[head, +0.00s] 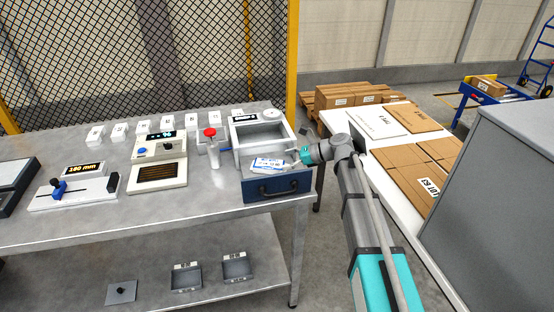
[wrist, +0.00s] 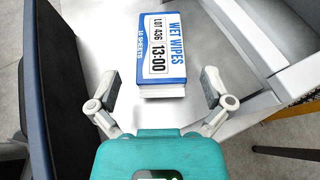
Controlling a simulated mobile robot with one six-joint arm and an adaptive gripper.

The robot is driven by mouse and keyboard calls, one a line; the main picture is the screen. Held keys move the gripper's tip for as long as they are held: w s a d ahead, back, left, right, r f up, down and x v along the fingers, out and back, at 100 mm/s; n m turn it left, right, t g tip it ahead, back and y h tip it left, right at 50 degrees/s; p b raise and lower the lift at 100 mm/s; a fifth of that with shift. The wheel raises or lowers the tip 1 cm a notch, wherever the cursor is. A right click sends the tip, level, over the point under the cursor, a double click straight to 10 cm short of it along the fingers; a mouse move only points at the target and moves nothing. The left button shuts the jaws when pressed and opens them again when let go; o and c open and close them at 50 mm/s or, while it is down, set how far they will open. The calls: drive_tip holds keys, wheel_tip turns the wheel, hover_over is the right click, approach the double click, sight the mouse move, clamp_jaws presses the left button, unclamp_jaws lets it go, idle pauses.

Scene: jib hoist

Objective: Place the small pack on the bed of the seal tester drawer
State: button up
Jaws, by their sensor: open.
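The small pack is a white and blue wet wipes pack (head: 268,165), printed with a lot number and a time. In the wrist view the pack (wrist: 163,45) lies flat, label up, on the pale grey drawer bed (wrist: 100,35). The drawer is pulled out of the seal tester (head: 262,132), with its dark blue front (head: 278,188) at the table's front edge. My gripper (head: 299,158) reaches in from the right. In the wrist view my gripper (wrist: 160,76) is open, one finger on each side of the pack's near end, with gaps between.
Left of the tester stand a red-topped device (head: 211,145) and a console with a display (head: 159,160). Several small white labelled blocks line the table's back. On the right, a white table (head: 377,160) bears flat cardboard, beside a large grey cabinet (head: 500,170).

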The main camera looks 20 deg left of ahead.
drive_tip(key=p+v, duration=0.2)
drive_tip(key=v, duration=0.5)
drive_tip(key=shift+d, duration=0.2)
drive_tip(key=shift+r, duration=0.15)
idle(1.0)
